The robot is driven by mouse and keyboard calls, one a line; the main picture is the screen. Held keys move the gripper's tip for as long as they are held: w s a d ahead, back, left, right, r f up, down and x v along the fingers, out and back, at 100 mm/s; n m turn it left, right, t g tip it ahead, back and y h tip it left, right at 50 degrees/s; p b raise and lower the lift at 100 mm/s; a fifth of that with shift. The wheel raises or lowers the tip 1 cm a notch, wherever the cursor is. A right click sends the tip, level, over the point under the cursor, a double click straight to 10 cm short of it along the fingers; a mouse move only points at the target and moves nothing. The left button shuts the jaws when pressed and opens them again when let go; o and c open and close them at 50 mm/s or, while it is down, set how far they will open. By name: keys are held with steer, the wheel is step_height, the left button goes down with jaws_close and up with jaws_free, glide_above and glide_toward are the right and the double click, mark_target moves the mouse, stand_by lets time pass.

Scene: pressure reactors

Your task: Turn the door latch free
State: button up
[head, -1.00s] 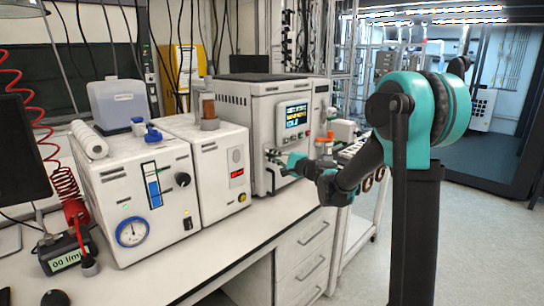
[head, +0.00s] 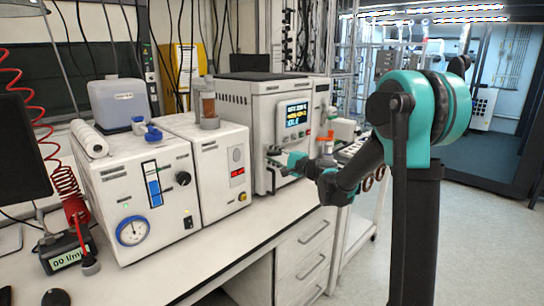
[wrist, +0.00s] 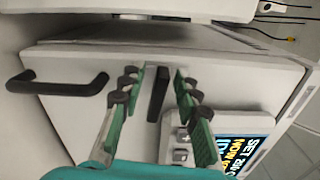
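The door latch (wrist: 158,93) is a dark upright bar in the wrist view, on the light door front of the white reactor unit (head: 262,118). My gripper (wrist: 157,78) is open, with one green-padded finger on each side of the latch. Gaps show between the fingers and the bar, so neither is closed on it. How deep the tips reach around the latch I cannot tell. In the head view my gripper (head: 277,163) is at the unit's front, below the screen, and the latch cannot be made out clearly there.
A black bow handle (wrist: 57,83) is left of the fingers in the wrist view. A lit screen (wrist: 240,150) with buttons is close to the right finger. White instruments (head: 140,190) stand left of the unit on the bench. The floor on the right (head: 470,230) is clear.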

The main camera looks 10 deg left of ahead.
steer(key=v, duration=1.2)
steer(key=shift+s, duration=0.15)
steer(key=s+d+f+n+g+h, duration=0.2)
steer(key=s+f+n+g+h, duration=0.15)
steer(key=s+f, duration=0.5)
steer(key=s+d+f+n+g+h, duration=0.1)
steer(key=s+d+f+n+h, duration=0.2)
steer(key=s+d+f+h, duration=0.2)
steer(key=s+d+f+n+g+h, duration=0.2)
steer(key=s+d+f+h, duration=0.3)
steer(key=s+d+f, duration=0.6)
steer(key=s+d+n, duration=0.1)
steer(key=s+d, duration=0.1)
steer(key=s, duration=0.3)
steer(key=shift+d+h, duration=0.35)
steer(key=shift+d, duration=0.05)
steer(key=shift+f, duration=0.1)
